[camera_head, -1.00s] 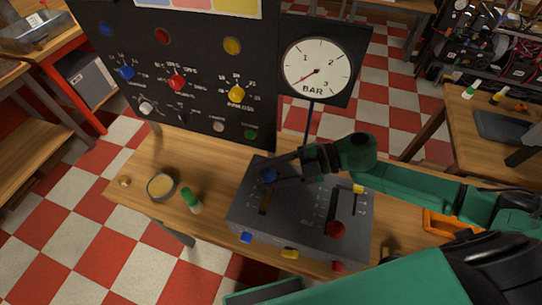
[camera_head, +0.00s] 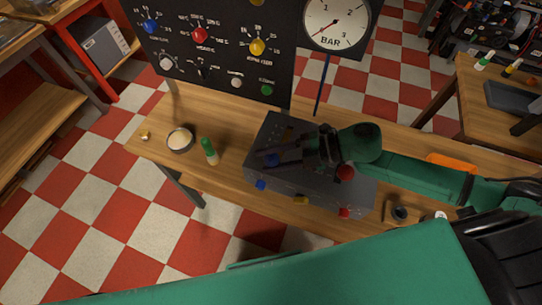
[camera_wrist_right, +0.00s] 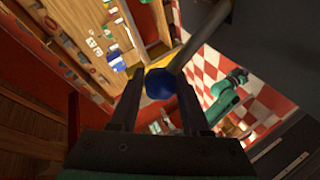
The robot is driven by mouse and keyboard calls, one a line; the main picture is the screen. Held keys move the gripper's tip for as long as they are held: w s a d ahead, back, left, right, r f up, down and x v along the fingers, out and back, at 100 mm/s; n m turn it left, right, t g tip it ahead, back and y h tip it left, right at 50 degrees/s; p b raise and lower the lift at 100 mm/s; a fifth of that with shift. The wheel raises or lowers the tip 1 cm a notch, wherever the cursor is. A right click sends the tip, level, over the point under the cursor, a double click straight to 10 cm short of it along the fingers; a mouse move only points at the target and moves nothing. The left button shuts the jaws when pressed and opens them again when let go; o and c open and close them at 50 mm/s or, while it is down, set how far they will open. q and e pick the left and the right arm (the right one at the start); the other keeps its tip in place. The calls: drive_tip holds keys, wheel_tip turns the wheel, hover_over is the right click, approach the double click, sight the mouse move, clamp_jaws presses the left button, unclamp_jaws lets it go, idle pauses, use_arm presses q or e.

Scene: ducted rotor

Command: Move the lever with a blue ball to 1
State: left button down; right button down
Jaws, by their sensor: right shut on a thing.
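The dark control box (camera_head: 265,135) sits on the wooden table. The lever's blue ball (camera_head: 271,160) is toward the near left side of the box, close to its front edge. My right gripper (camera_head: 279,157) reaches in from the right, low over the box, and is shut on the blue ball. In the right wrist view the blue ball (camera_wrist_right: 160,83) sits between the two fingers, with its grey rod running up to the right. The gripper and arm hide much of the box's top, including the scale marks by the slot. My left gripper is not in view.
A red ball (camera_head: 345,172) stands on the box's right side, beside my arm. A green-capped bottle (camera_head: 209,152) and a round dish (camera_head: 180,139) stand left of the box. A panel with knobs (camera_head: 225,70) and a BAR gauge (camera_head: 337,20) rise behind.

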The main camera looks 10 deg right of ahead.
drive_tip(key=shift+s+f, duration=0.15)
drive_tip(key=shift+f, duration=0.1)
drive_tip(key=c, duration=0.7)
unclamp_jaws()
drive_tip(key=shift+c, duration=0.2)
drive_tip(key=shift+o, duration=0.4)
drive_tip(key=shift+r, duration=0.15)
